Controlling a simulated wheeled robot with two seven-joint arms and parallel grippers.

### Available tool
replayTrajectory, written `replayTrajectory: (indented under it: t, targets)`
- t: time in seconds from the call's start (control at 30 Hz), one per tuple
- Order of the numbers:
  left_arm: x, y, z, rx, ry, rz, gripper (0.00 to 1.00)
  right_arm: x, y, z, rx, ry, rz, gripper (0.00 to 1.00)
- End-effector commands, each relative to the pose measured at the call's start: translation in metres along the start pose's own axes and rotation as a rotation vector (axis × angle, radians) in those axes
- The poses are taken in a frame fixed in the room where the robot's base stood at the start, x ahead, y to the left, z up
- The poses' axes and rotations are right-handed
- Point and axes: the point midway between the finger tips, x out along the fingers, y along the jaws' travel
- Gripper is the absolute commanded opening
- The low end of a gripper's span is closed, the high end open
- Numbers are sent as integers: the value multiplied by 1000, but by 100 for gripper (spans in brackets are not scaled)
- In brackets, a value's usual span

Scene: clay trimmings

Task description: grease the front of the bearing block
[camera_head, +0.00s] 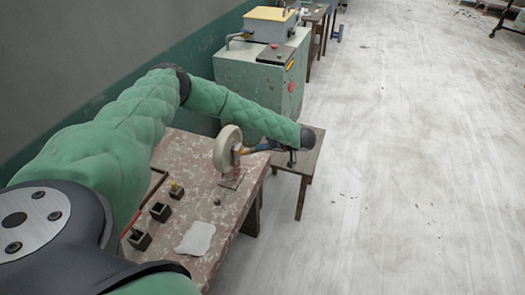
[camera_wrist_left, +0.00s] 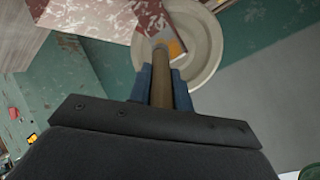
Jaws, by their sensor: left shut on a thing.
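A round cream-coloured disc with a thick rim (camera_head: 226,148) stands upright on a small flat base (camera_head: 232,180) on the table; it looks like the bearing block. My left gripper (camera_head: 258,148) is on its right side, its blue fingers pointing at it. In the left wrist view the fingers are shut on a brown rod-like handle (camera_wrist_left: 162,90). The far end of the handle lies in front of the cream disc (camera_wrist_left: 205,45), by an orange patch (camera_wrist_left: 176,48). I cannot tell whether it touches. My right gripper is out of view.
The mottled red and white table (camera_head: 205,205) holds several small dark square pots (camera_head: 160,212), a small dark knob (camera_head: 217,201) and a white sheet (camera_head: 196,238). A brown stool (camera_head: 307,165) and a green cabinet (camera_head: 262,85) stand beyond. The floor at right is open.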

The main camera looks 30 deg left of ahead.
Motion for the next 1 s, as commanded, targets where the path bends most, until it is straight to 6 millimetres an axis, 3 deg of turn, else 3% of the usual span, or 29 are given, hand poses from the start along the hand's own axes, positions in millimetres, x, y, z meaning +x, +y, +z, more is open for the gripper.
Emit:
replayTrajectory:
  t: [0.47,1.0]
  targets:
    - [5,21,-20,-2,1,-1,0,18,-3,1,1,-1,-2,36]
    - [1,6,0,1,0,-2,0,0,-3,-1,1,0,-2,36]
